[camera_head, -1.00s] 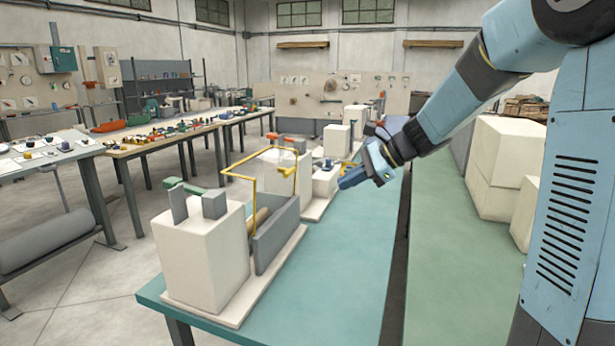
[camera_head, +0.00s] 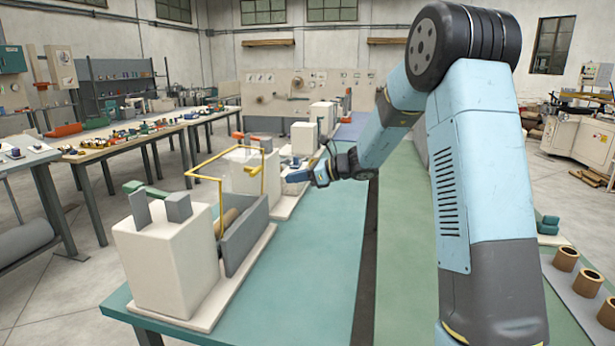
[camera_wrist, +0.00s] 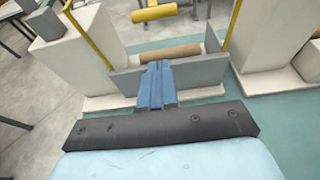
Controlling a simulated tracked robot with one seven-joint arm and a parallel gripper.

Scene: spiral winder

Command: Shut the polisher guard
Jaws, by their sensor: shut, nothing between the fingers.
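The polisher (camera_head: 165,260) is a pale machine with upright blocks, a low grey front wall (camera_head: 245,238) and a tan roller (camera_head: 230,216) behind it. Its guard, a yellow frame (camera_head: 221,205) with a clear panel, stands raised above the roller. In the wrist view the guard's yellow posts rise on both sides, one at the left (camera_wrist: 88,35), and a thick yellow bar (camera_wrist: 153,14) shows at the top. My gripper (camera_head: 288,178) is shut and empty, right of the guard and apart from it. Its fingers (camera_wrist: 157,68) overlap the grey wall in the wrist view; contact cannot be told.
The green bench top (camera_head: 305,270) is clear in front of the polisher. More pale machines (camera_head: 303,138) stand behind along the bench. A tray with brown cylinders (camera_head: 566,259) lies at the right. A long parts table (camera_head: 130,145) stands at the left.

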